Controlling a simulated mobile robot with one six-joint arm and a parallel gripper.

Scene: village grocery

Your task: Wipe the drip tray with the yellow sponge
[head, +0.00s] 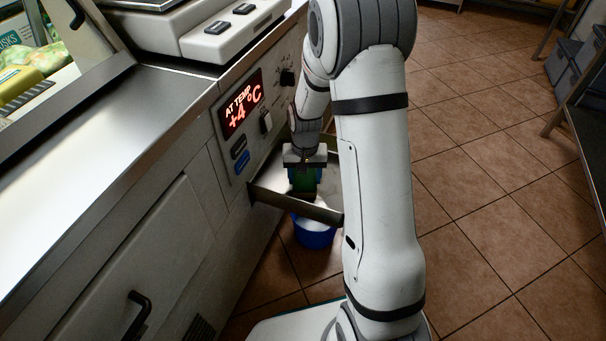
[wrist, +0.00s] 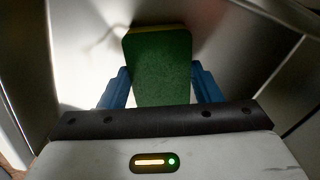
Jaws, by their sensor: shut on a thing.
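My gripper (head: 305,176) is inside the drip tray area, pointing down, with its blue fingers closed on the sponge (head: 304,181). In the wrist view the sponge (wrist: 160,68) stands between the two blue fingers of my gripper (wrist: 162,85). Its broad green face shows, with a thin yellow strip along the far edge. The metal drip tray (head: 300,205) sticks out from the counter front, below the temperature display. In the wrist view its shiny floor (wrist: 85,50) lies beyond the sponge. I cannot tell whether the sponge touches the floor.
A blue bucket (head: 313,235) stands on the tiled floor beneath the tray. The counter front carries a red display (head: 242,104) reading +4 °C, with knobs and switches beside it. Grey crates (head: 566,70) sit by a shelf at right. The tiled floor between is clear.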

